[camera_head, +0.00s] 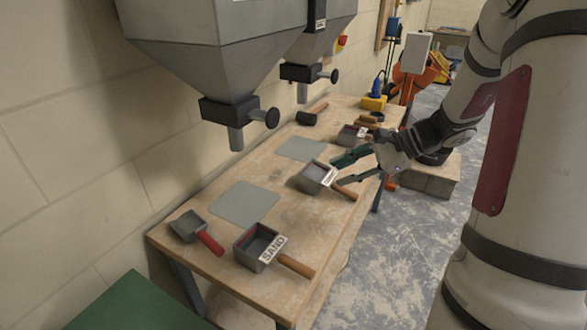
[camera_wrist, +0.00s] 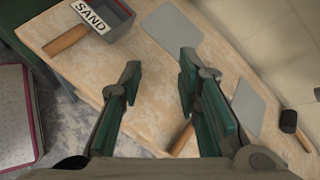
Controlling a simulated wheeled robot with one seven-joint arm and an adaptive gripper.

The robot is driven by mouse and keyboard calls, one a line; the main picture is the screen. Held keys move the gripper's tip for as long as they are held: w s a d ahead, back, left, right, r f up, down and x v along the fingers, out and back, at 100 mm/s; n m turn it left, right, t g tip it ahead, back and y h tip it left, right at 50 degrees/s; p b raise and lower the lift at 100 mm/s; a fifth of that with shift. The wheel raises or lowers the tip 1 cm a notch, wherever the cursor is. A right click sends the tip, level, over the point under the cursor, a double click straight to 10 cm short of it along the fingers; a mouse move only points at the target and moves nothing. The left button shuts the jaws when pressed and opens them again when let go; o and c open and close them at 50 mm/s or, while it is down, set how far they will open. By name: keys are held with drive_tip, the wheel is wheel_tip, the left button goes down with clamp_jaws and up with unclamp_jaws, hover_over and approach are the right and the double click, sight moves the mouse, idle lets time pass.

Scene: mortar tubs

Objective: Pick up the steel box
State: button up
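Several open steel boxes with wooden handles stand on the table. The nearest box (camera_head: 249,247) bears a SAND label; it also shows in the wrist view (camera_wrist: 116,20). A middle box (camera_head: 309,180) has a white label I cannot read. A third box (camera_head: 347,137) stands farther back, partly hidden by my arm. Which one is meant I cannot tell. My gripper (camera_head: 342,171) is open and empty, just right of the middle box and above its handle (camera_head: 346,192). In the wrist view my gripper (camera_wrist: 160,68) shows parted fingers, with a wooden handle (camera_wrist: 183,139) partly hidden behind the right one.
Two grey plates (camera_head: 244,204) (camera_head: 301,149) lie flat on the wooden table (camera_head: 200,262). A red-handled scoop (camera_head: 190,227) lies at the near left, a mallet (camera_head: 307,117) farther back. Grey hoppers (camera_head: 225,60) hang above the table's wall side. The floor at right is partly open.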

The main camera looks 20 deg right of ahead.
sight(343, 188)
drive_tip(key=w+d+f+m+t+h+b, duration=0.25)
drive_tip(key=d+f+m+t, duration=0.4)
drive_tip(key=d+f, duration=0.75)
drive_tip(key=shift+m+g+y, duration=0.35)
drive_tip(key=shift+m+g, duration=0.2)
drive_tip(key=shift+m, duration=0.4)
drive_tip(key=x, duration=0.5)
drive_tip(key=d+x, duration=0.1)
drive_tip(key=x, duration=0.1)
drive_tip(key=shift+w+a+r, duration=0.1)
drive_tip(key=shift+w+r, duration=0.05)
drive_tip(key=shift+w, duration=0.4)
drive_tip(key=shift+f+x, duration=0.2)
drive_tip(key=shift+x, duration=2.75)
drive_tip(key=shift+r, duration=0.1)
clamp_jaws()
